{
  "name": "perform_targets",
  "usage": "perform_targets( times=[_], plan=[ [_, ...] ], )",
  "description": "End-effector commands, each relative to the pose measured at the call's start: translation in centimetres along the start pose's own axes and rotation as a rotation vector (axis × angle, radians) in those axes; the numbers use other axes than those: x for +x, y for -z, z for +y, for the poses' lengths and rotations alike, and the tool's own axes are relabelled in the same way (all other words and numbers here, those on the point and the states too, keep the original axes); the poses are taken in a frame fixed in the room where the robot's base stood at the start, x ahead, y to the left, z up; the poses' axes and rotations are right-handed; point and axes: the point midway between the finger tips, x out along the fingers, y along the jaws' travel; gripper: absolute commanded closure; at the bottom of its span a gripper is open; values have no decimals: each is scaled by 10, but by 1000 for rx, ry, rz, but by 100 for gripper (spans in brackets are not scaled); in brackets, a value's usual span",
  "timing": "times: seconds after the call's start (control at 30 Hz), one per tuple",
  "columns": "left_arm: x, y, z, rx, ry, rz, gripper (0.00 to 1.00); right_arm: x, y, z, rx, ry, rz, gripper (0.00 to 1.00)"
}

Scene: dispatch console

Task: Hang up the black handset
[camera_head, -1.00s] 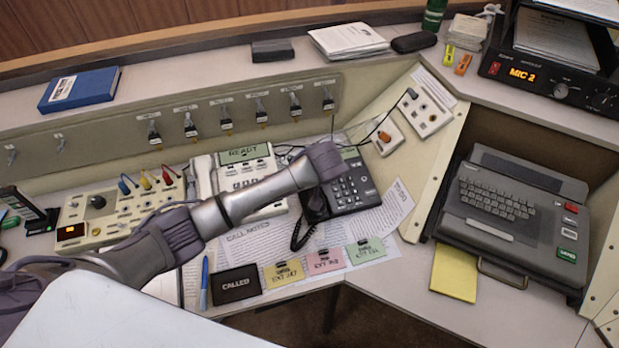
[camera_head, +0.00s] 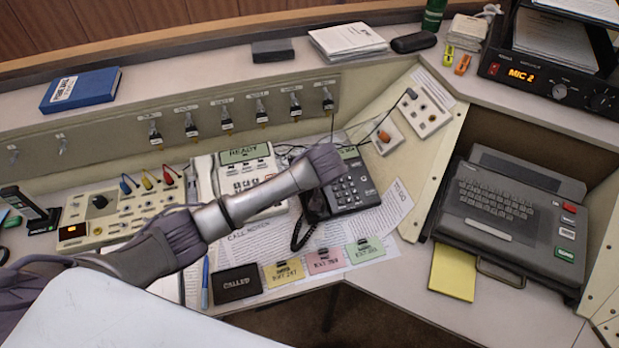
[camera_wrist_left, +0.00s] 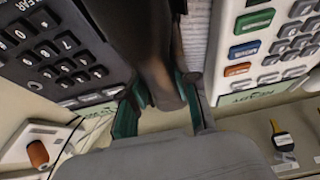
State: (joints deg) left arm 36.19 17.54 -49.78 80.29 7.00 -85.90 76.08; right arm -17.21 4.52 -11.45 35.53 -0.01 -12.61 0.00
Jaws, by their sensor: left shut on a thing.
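The black desk phone (camera_head: 352,192) stands on the console in the head view, right of the white phone (camera_head: 250,172). Its keypad side fills the upper left of the wrist view (camera_wrist_left: 62,48). The black handset (camera_head: 314,206) shows at the phone's left side, with its coiled cord hanging below. My left gripper (camera_wrist_left: 162,92) is shut on the handset (camera_wrist_left: 148,38), its green-edged fingers on either side. In the head view my wrist hides the fingers and the handset's upper part. I cannot tell whether the handset touches its cradle. My right gripper is not in view.
Paper sheets and coloured cards (camera_head: 325,260) lie in front of the phone. A grey keyboard terminal (camera_head: 515,210) sits to the right. A small box with an orange knob (camera_head: 384,137) is behind the phone, also in the wrist view (camera_wrist_left: 37,153).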

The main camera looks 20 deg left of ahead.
Motion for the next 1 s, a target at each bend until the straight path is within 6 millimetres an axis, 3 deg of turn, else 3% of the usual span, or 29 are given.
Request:
perform_targets(
  times=[0.13,0.17,0.3,0.53,0.7,1.0],
  plan=[
    [2,-1,0,0,0,-1,100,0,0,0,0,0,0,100],
    [2,-1,0,0,0,0,66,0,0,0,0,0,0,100],
    [2,-1,0,0,0,0,43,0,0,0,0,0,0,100],
    [2,-1,0,0,0,0,40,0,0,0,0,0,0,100],
    [2,-1,0,0,1,0,15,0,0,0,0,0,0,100],
    [2,-1,0,0,1,0,15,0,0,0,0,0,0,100]
  ],
)
